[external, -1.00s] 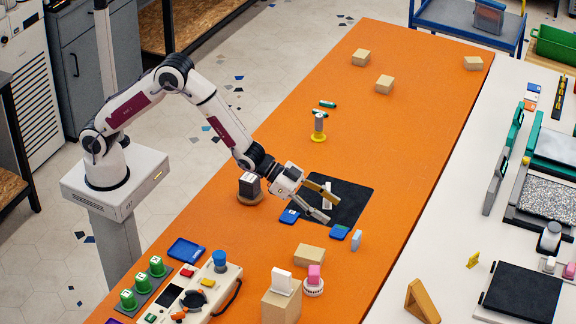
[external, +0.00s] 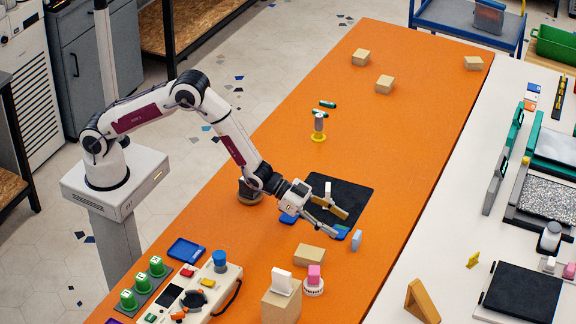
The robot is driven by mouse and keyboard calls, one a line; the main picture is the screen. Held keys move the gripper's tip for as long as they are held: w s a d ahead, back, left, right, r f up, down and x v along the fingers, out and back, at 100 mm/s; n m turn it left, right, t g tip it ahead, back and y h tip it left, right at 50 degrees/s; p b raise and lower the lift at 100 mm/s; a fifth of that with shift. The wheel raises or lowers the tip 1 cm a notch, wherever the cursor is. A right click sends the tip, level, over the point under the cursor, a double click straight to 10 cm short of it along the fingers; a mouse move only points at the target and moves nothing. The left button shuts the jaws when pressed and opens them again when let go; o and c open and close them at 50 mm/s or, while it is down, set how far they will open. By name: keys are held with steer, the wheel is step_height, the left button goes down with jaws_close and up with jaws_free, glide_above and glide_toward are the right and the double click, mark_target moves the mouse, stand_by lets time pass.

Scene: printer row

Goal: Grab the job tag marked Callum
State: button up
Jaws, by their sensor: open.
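No lettering is legible, so I cannot tell which piece is the job tag marked Callum. Small upright pieces in view are a white one (external: 328,189) on the black mat, a light blue one (external: 356,240) right of the mat's front corner, a white one (external: 283,281) on a wooden block, and a pink one (external: 314,271) on a white round base. My gripper (external: 339,224) is open and empty, low over the mat's front edge. Its fingers point toward the light blue piece, apart from it.
The black mat (external: 355,197) lies on the orange table (external: 400,130). A wooden block (external: 309,255) lies in front of my gripper. A control panel (external: 200,292) and green buttons (external: 156,266) are at the front left. A yellow-based stand (external: 318,127) is behind the mat.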

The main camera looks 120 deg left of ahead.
mark_target(356, 241)
steer(key=shift+x, duration=1.1)
steer(key=shift+w, duration=0.15)
steer(key=shift+x, duration=2.45)
steer(key=c, duration=1)
